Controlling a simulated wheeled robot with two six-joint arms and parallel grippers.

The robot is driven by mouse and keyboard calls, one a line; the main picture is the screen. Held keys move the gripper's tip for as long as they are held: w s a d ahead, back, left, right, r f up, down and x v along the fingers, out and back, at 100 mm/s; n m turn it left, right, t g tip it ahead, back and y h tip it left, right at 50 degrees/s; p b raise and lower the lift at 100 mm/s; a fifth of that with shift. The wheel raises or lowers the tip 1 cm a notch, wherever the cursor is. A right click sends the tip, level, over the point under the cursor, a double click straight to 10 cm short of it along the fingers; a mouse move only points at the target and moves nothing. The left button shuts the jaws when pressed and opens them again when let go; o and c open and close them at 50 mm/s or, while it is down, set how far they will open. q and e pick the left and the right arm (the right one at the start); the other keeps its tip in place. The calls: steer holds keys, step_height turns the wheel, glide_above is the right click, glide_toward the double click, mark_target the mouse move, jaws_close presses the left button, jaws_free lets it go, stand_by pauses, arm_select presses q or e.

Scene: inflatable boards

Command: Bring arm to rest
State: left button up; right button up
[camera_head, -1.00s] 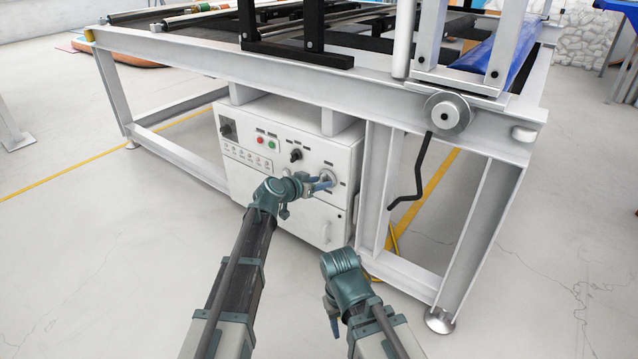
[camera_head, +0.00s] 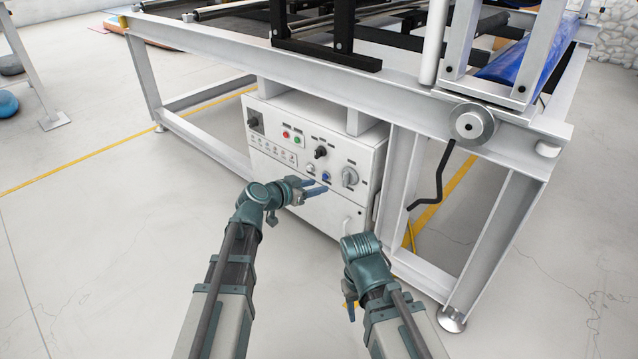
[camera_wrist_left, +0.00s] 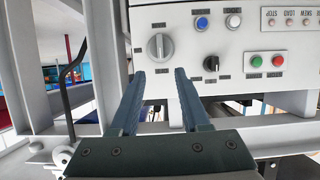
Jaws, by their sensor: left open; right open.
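My left gripper (camera_head: 318,187) is in front of the white control box in the head view, its two blue fingers apart and empty. In the left wrist view its open fingers (camera_wrist_left: 158,88) point at the box, with nothing between them. My right gripper (camera_head: 350,303) hangs low beside the lower right of the box; its blue fingertips are mostly hidden behind its own wrist. The control box (camera_head: 345,215) carries a large grey knob (camera_head: 349,177), a black knob (camera_head: 320,152), a red button (camera_head: 286,134) and a green button (camera_head: 298,141). The large knob also shows in the left wrist view (camera_wrist_left: 160,46).
A grey steel frame table (camera_head: 215,45) stands over the box. A hand wheel (camera_head: 473,125) with a black crank (camera_head: 437,180) sits at its right corner. A yellow line (camera_head: 110,158) crosses the floor.

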arm_select(q)
steer(key=shift+s, duration=0.1)
stand_by(0.3)
steer(key=s+d+f+g+p, duration=0.1)
steer(key=s+d+g+p, duration=0.3)
steer(key=s+d, duration=0.3)
steer(key=s+a+n+g+y+p, duration=0.15)
steer(key=s+g+y+p, duration=0.25)
steer(key=s, duration=0.7)
steer(key=s+a+n+g+y+p, duration=0.1)
steer(key=s+a+g+y+p, duration=0.3)
steer(key=s, duration=0.7)
step_height(320, 180, up, 37)
steer(key=t+y+p, duration=0.1)
steer(key=p, duration=3.6)
steer(key=shift+w+d+r+n+p, duration=0.15)
steer(key=shift+w+d+n+p, duration=0.05)
steer(key=shift+d+n+p, duration=0.15)
steer(key=shift+a, duration=0.15)
